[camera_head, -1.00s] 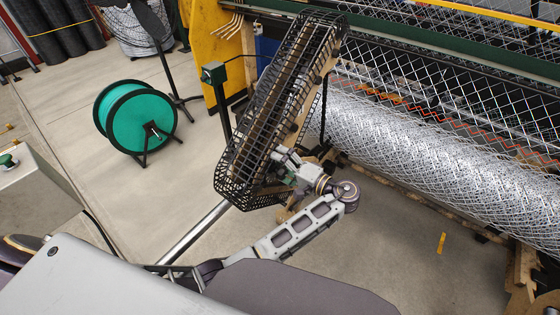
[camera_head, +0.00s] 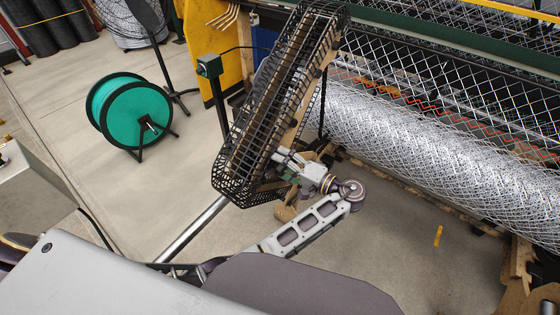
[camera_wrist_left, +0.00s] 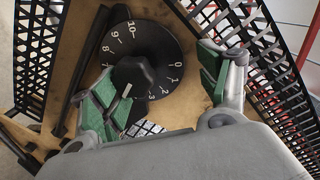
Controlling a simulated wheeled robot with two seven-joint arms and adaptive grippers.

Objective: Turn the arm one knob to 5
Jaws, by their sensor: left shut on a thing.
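The black knob (camera_wrist_left: 133,76) sits at the centre of a round black dial (camera_wrist_left: 165,47) with white numbers, on a wooden panel. Only 7 to 10 and 0 to 3 can be read. The knob's white mark points to the lower left; the number there is hidden by a finger. In the head view my left gripper (camera_head: 283,165) is at the lower end of the black mesh guard (camera_head: 240,172). The knob is hidden there.
The mesh guard rises close around the gripper. A chainlink roll (camera_head: 400,145) lies to the right.

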